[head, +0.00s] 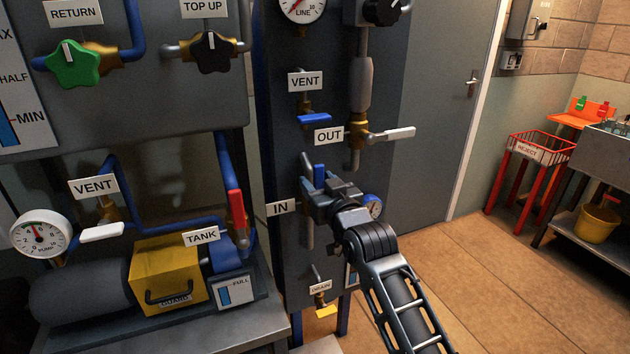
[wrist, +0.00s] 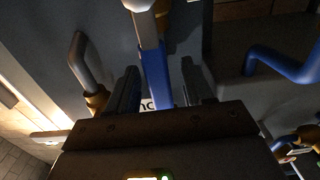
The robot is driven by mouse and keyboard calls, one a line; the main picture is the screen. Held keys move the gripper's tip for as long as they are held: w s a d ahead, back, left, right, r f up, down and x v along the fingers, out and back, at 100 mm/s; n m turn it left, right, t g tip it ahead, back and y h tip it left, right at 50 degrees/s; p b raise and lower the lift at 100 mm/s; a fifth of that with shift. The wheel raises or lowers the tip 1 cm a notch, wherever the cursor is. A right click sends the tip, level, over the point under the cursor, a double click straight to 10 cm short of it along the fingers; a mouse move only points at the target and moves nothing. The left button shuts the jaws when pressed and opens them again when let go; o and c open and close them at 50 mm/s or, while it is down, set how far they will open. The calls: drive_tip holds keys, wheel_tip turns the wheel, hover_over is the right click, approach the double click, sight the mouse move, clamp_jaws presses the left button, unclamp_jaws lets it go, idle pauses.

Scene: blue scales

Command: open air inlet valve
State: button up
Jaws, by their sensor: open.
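The IN label (head: 281,208) is on the grey panel, left of my gripper (head: 322,186). A blue lever (head: 319,172), likely the inlet valve's handle, shows at my gripper's fingers in the head view. My arm hides most of that valve. In the wrist view a long blue lever (wrist: 156,75), pale on one side, runs between the two fingers of my gripper (wrist: 160,88). The fingers are open, with a gap on both sides of the lever. Brass shows at the lever's top. I cannot tell whether either finger touches it.
Above are the OUT valve's pale lever (head: 391,134) and the blue VENT lever (head: 314,119). The yellow DRAIN lever (head: 326,311) is below. The floor (head: 480,275) to the right is clear.

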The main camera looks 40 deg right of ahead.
sight(318, 187)
drive_tip(key=v, duration=0.5)
drive_tip(key=shift+s+a, duration=0.1)
drive_tip(key=shift+s, duration=0.2)
drive_tip(key=shift+s+a+f, duration=0.15)
drive_tip(key=shift+s+f, duration=0.05)
drive_tip(key=shift+f, duration=0.1)
drive_tip(key=s+a+f+n+y, duration=0.1)
drive_tip(key=s+a+f, duration=0.2)
drive_tip(key=s, duration=0.4)
drive_tip(key=s+a+f+g+y, duration=0.1)
drive_tip(key=s+a+f, duration=0.3)
drive_tip(key=s, duration=0.3)
drive_tip(key=s+a+f+n+y, duration=0.1)
drive_tip(key=s+a+f, duration=0.2)
drive_tip(key=s, duration=0.5)
drive_tip(key=s+a+r+y, duration=0.1)
drive_tip(key=s+a+r, duration=0.1)
drive_tip(key=s, duration=0.8)
drive_tip(key=s+a+r+n+g+y, duration=0.1)
drive_tip(key=s+a+r, duration=0.1)
drive_tip(key=s, duration=0.8)
drive_tip(key=shift+a+r+g, duration=0.3)
drive_tip(key=shift+a, duration=0.6)
